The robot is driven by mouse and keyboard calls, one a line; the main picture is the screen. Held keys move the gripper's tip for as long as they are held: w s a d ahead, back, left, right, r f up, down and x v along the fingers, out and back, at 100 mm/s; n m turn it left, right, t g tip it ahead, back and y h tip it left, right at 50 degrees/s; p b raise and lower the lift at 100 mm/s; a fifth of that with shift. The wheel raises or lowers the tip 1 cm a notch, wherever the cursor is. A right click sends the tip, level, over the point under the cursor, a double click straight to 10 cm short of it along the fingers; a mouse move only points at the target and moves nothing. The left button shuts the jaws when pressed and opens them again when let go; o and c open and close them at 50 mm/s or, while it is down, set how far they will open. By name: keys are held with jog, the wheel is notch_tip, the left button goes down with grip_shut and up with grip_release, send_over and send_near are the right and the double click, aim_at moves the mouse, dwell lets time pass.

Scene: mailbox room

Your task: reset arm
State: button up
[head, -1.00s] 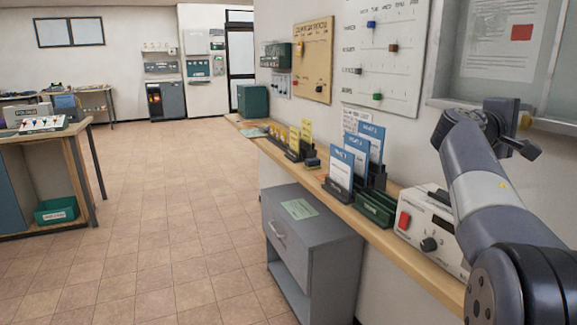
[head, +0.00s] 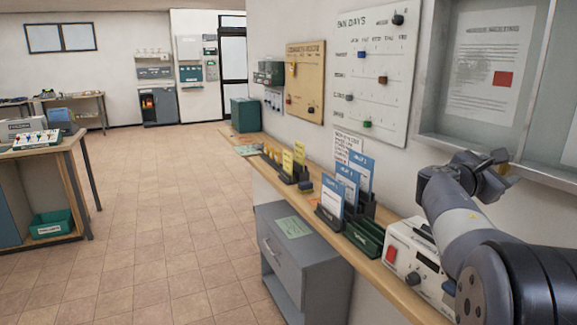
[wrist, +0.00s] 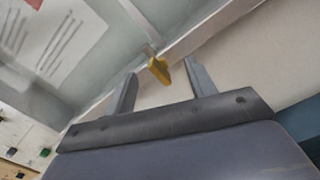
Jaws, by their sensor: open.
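My arm rises at the right of the head view. My gripper (head: 497,172) is at its far end, close to the wall below the glazed notice case (head: 425,115). In the wrist view my gripper (wrist: 160,88) has its two fingers spread apart, with nothing held between them. A small yellow piece (wrist: 159,70) on the case's lower frame shows between the fingers, beyond them. I cannot tell its exact distance from the fingertips.
A long wooden shelf (head: 388,284) runs along the wall, carrying a white device with a red switch (head: 411,262), card holders and a green box (head: 245,114). A grey cabinet (head: 290,262) stands below. The tiled floor (head: 150,220) at left is clear.

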jog(key=n+p, duration=0.3)
jog(key=n, duration=0.1)
jog(key=shift+r+p, duration=0.15)
jog(key=shift+p, duration=0.15)
jog(key=shift+s+a+f+n, duration=0.1)
jog(key=shift+a+f+n, duration=0.1)
jog(key=shift+a+n, duration=0.15)
jog(key=shift+s+a+b, duration=0.25)
jog(key=shift+a+b, duration=0.05)
jog(key=shift+a, duration=0.2)
jog(key=shift+a+r, duration=0.1)
